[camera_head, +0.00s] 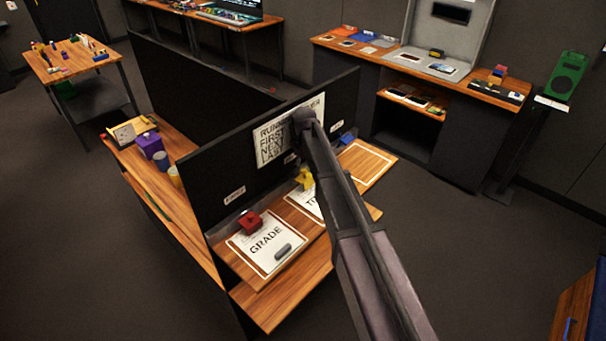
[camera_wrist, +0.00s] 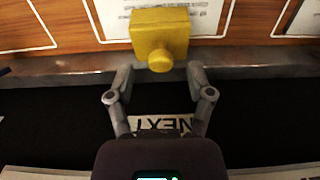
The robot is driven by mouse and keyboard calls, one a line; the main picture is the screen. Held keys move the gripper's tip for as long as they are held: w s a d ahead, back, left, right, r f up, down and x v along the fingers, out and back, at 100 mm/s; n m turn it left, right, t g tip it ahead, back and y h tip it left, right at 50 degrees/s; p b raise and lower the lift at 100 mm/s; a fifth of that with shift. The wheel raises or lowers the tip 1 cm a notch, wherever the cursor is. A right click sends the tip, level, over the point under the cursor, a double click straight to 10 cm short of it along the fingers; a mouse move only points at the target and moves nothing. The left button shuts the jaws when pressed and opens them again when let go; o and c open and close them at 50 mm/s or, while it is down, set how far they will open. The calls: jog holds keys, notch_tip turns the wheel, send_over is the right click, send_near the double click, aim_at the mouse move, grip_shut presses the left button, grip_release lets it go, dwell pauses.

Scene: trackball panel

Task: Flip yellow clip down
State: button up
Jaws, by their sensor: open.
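The yellow clip (camera_head: 305,178) sits on the workbench at the foot of the black panel, partly beside my arm in the head view. In the wrist view the yellow clip (camera_wrist: 160,32) is a square block with a round knob facing my gripper. My gripper (camera_wrist: 159,76) is open and empty, with one finger on each side, just short of the knob. I cannot tell whether a finger touches the clip. In the head view my gripper is hidden behind my arm.
A red clip (camera_head: 249,221) sits to the left by the GRADE sheet (camera_head: 262,246). A blue clip (camera_head: 347,138) is to the right. The black panel (camera_head: 225,180) with its labels rises behind them. A NEXT label (camera_wrist: 160,123) shows under my gripper.

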jog(key=shift+f+b, duration=0.45)
jog(key=shift+f, duration=0.25)
jog(key=shift+c, duration=0.2)
grip_shut()
